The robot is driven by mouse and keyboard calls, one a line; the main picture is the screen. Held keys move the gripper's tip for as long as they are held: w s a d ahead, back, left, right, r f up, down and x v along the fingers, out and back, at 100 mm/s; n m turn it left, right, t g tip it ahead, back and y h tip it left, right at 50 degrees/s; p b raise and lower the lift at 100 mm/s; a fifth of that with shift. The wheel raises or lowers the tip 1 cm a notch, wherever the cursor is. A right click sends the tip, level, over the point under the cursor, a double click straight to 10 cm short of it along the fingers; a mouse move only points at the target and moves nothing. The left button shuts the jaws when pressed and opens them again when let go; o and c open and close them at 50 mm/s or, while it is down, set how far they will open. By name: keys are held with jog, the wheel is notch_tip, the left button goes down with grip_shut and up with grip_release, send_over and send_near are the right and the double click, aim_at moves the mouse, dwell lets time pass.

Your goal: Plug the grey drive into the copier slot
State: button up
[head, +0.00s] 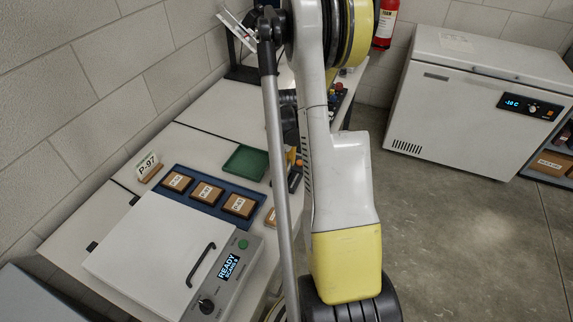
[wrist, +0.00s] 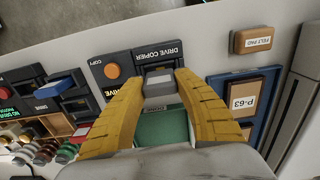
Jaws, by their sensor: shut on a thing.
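In the wrist view the yellow fingers of my gripper (wrist: 158,78) are shut on the small grey drive (wrist: 158,86), held between the fingertips. The drive is right at the front of the black drive copier (wrist: 150,57), which has an orange copy button (wrist: 112,71). The drive and fingers cover the slot area, so I cannot tell whether the drive has entered the slot. In the head view my arm hides most of the gripper, the drive and most of the copier.
A green tray (wrist: 165,128) lies below the gripper. A blue drive (wrist: 54,85) and colored spools (wrist: 38,150) are left. The scanner (head: 150,255) stands at front left.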

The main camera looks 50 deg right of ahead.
jog(key=shift+f, duration=0.75)
jog(key=shift+f+b, duration=0.6)
jog(key=shift+b, duration=0.5)
dwell(0.7)
jog(key=o, duration=0.8)
jog(key=shift+r+p, duration=3.6)
jog(key=shift+r, duration=1.95)
jog(key=shift+a, duration=0.1)
